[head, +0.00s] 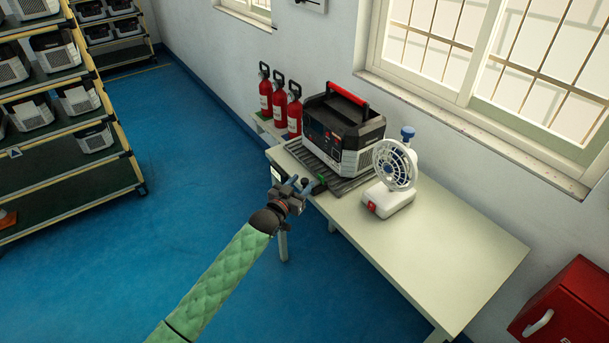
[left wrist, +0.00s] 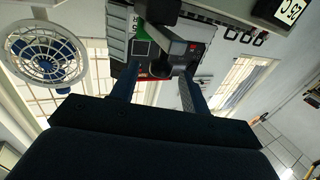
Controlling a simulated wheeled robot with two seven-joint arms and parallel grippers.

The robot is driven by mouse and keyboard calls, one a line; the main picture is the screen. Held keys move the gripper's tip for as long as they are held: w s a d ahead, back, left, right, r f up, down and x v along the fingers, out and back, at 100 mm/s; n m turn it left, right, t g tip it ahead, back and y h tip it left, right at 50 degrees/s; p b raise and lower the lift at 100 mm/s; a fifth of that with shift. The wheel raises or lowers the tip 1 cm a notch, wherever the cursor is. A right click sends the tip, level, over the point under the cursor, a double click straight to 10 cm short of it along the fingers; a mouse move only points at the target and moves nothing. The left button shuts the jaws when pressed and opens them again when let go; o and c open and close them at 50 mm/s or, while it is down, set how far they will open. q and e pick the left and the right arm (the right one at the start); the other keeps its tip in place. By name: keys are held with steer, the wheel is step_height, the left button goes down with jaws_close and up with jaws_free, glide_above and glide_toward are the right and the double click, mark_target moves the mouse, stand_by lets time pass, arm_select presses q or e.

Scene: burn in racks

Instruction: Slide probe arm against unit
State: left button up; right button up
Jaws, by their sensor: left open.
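The unit (head: 340,130), a black and grey box with a red carry handle, stands on a dark ribbed tray (head: 352,183) on the pale table. My left gripper (head: 298,187) is at the table's near left edge, just in front of the tray and the unit. Its fingers (left wrist: 158,75) are apart in the left wrist view. A dark grey bar-like part (left wrist: 168,46), possibly the probe arm, shows between and beyond the fingertips. I cannot tell whether they touch it. A green patch (left wrist: 140,47) shows beside it. My right gripper is out of view.
A white desk fan (head: 396,165) stands right of the unit; it also shows in the left wrist view (left wrist: 45,48). Red extinguishers (head: 279,97) stand behind left. The table's right part (head: 440,235) is clear.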

arm_select(q)
steer(key=x, duration=0.2)
steer(key=shift+w+d+r+p, duration=0.1)
steer(key=shift+w+p, duration=0.2)
steer(key=shift+x, duration=0.85)
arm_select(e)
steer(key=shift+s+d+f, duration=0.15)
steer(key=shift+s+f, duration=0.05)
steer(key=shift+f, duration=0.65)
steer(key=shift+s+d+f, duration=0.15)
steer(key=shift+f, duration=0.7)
arm_select(q)
steer(key=shift+d, duration=0.1)
jaws_close()
